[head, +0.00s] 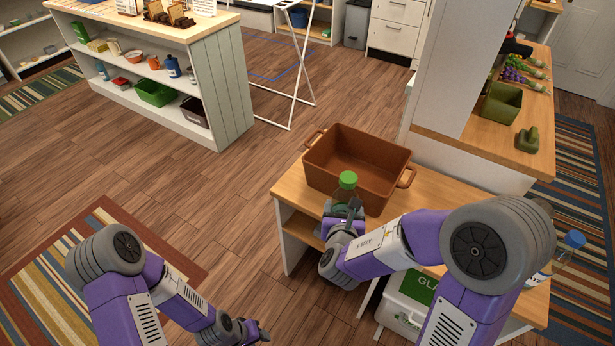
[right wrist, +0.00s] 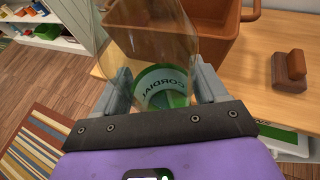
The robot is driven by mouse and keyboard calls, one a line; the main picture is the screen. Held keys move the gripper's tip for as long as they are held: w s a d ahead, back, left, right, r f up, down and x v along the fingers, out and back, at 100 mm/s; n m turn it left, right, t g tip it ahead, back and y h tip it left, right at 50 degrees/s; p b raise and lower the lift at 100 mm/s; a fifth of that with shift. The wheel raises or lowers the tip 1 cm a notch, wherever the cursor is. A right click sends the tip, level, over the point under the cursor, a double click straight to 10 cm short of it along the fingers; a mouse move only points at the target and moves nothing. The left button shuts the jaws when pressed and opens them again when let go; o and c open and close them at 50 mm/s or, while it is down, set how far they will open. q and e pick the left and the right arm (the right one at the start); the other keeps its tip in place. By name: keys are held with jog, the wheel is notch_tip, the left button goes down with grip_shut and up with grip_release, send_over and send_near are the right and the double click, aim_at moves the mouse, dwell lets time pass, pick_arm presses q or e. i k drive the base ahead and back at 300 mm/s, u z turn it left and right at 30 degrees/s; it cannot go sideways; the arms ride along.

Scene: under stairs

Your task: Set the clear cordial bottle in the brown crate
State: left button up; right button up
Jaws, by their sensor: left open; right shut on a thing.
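The clear cordial bottle (head: 348,183) has a green cap and a green-and-white label. It also shows in the right wrist view (right wrist: 158,45), with its label between the fingers. My right gripper (head: 342,217) is shut on it, at the near side of the brown crate. The brown crate (head: 322,176) stands on a wooden-topped bench, open at the top, with a handle at each end. Its inside looks empty where visible. It fills the upper middle of the right wrist view (right wrist: 222,48). My left gripper (head: 262,332) is open and empty, low over the floor, away from the bench.
A blue-capped bottle (head: 573,240) stands at the right, partly behind my right arm. A brown block-like object (right wrist: 290,68) sits on the bench right of the crate. A bin marked GLA (head: 405,306) is below. A white folding rack (head: 297,75) stands behind.

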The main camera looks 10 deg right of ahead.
aim_at(373, 188)
jog(key=u, duration=1.55)
jog(key=i, duration=2.05)
jog(key=z, duration=3.6)
jog(key=i, duration=0.55)
